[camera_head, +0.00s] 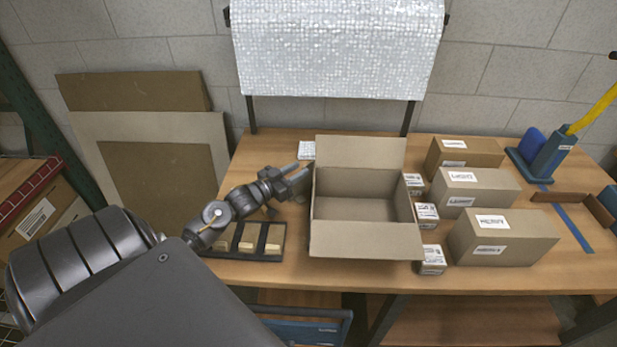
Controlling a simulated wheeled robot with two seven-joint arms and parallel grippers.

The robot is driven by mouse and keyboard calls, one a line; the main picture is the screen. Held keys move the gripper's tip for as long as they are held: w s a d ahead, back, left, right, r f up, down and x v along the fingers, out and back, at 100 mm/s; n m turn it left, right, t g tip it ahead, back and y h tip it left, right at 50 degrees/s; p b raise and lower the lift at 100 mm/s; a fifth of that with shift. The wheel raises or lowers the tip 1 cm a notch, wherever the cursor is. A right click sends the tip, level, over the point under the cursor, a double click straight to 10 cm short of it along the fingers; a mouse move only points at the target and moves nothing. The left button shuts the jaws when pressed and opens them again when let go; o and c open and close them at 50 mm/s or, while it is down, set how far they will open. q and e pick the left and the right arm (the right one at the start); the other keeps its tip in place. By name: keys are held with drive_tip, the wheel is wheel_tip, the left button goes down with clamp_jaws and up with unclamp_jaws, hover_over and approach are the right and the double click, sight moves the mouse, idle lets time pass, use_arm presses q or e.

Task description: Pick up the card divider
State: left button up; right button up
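My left gripper (303,170) is over the table, just left of the open cardboard box (365,240). Its two fingers point right and look parted, with nothing seen between them. A low brown card strip (559,197) lies at the right of the table and may be the card divider; I cannot tell for sure. It is far from my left gripper, beyond the closed boxes. My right gripper is not in view.
A black tray (284,240) with beige pieces lies below my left arm. Small labelled boxes (427,215) and larger closed boxes (503,235) stand right of the open box. A blue tape dispenser (552,155) stands back right. A bubble-wrap roll (335,50) hangs behind.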

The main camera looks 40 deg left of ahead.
sight(312, 162)
use_arm(q)
drive_tip(key=shift+w+d+p, duration=0.15)
drive_tip(key=shift+w+p, duration=0.05)
drive_tip(key=shift+w, duration=0.85)
drive_tip(key=shift+w+d+p, duration=0.2)
drive_tip(key=shift+w+p, duration=0.05)
drive_tip(key=shift+w, duration=0.85)
drive_tip(key=shift+w+d+p, duration=0.15)
drive_tip(key=shift+w+p, duration=0.05)
drive_tip(key=shift+w, duration=0.85)
drive_tip(key=shift+s, duration=0.1)
clamp_jaws()
